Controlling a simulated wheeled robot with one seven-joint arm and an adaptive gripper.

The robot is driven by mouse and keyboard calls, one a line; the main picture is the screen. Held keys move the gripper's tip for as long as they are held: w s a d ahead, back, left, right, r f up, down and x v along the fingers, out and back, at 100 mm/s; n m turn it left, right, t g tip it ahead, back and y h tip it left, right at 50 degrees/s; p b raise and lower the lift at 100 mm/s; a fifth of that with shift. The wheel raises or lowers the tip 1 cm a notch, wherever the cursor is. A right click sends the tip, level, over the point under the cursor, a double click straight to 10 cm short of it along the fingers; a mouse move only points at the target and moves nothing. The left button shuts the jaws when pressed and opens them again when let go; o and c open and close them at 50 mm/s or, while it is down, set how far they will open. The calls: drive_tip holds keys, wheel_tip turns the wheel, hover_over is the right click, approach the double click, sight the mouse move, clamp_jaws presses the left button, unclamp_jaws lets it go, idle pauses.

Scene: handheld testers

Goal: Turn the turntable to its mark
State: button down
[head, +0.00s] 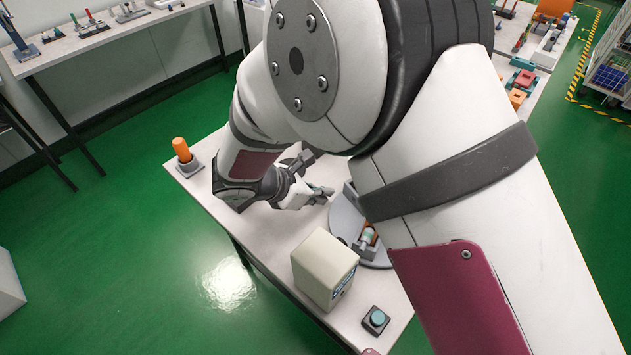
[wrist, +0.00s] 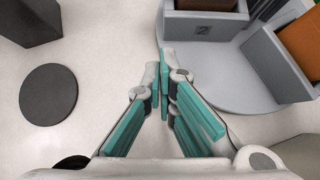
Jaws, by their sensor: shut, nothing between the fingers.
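The turntable is a grey round plate with raised compartments. In the head view its left part (head: 344,213) shows, and my arm hides much of the rest. My gripper (head: 328,192) is shut and empty in the head view, just left of the turntable. In the wrist view my gripper (wrist: 165,62) has its fingers together beside the turntable's rim; I cannot tell whether they touch it. I cannot make out the mark.
A beige box (head: 322,268) and a button box (head: 375,320) stand at the table's near side. An orange cylinder on a base (head: 183,152) stands at the far left corner. A black disc (wrist: 48,94) and dark block (wrist: 28,20) lie left of my fingers.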

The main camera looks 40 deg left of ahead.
drive_tip(key=shift+w+d, duration=0.2)
drive_tip(key=shift+w, duration=0.35)
drive_tip(key=shift+w+d, duration=0.2)
drive_tip(key=shift+w, duration=0.3)
drive_tip(key=shift+w+a+m+h+b, duration=0.15)
drive_tip(key=shift+w+m+h+b, duration=0.4)
drive_tip(key=shift+w, duration=0.9)
drive_tip(key=shift+w+b, duration=0.3)
drive_tip(key=shift+s, duration=0.1)
drive_tip(key=shift+s+a, duration=0.1)
drive_tip(key=shift+s, duration=0.1)
drive_tip(key=s+a, duration=0.1)
drive_tip(key=s, duration=0.1)
drive_tip(key=s+a+r, duration=0.1)
drive_tip(key=s+a, duration=0.1)
drive_tip(key=shift+r, duration=0.1)
drive_tip(key=v, duration=0.8)
drive_tip(key=shift+w+a+r, duration=0.2)
drive_tip(key=shift+w+r, duration=0.05)
drive_tip(key=shift+w, duration=0.05)
